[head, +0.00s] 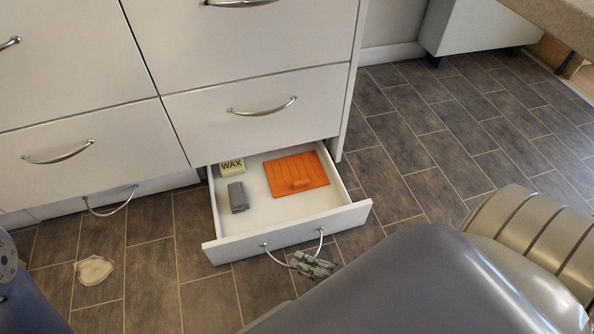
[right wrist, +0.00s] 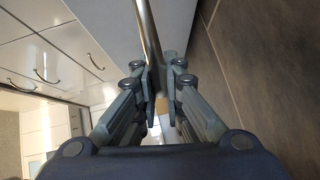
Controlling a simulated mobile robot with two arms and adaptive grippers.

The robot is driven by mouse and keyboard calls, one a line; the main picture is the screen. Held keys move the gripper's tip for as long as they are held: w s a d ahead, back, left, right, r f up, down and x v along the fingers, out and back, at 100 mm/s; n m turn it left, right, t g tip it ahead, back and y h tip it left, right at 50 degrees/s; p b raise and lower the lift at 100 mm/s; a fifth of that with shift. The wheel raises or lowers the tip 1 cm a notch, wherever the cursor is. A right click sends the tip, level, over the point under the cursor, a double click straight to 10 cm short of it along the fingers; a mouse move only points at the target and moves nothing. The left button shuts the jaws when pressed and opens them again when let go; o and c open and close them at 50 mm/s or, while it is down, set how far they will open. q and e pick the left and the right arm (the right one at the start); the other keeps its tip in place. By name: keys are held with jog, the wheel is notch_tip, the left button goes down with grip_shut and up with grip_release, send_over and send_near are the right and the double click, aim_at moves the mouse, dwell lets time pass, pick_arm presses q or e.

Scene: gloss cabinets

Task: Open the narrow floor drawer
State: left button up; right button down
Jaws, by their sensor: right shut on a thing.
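The narrow floor drawer (head: 290,232) is pulled out at the bottom of the white cabinet, with its inside showing from above. Its curved metal handle (head: 280,256) is on the front panel. My right gripper (head: 316,266) is at the right part of this handle, partly hidden by my own arm. In the right wrist view, the fingers (right wrist: 158,82) are closed around the metal handle bar (right wrist: 148,30). My left gripper is out of view.
In the drawer lie an orange ridged piece (head: 297,174), a grey block (head: 237,197) and a box marked WAX (head: 232,165). Another low drawer (head: 150,187) at left is shut. A pale flat patch (head: 94,269) lies on the tiled floor (head: 420,150), which is clear to the right.

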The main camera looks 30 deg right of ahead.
jog(key=shift+s+a, duration=0.2)
jog(key=shift+s, duration=0.7)
jog(key=shift+s+a, duration=0.2)
jog(key=shift+s, duration=0.65)
jog(key=c, duration=1.7)
grip_release()
jog(key=v, duration=1.2)
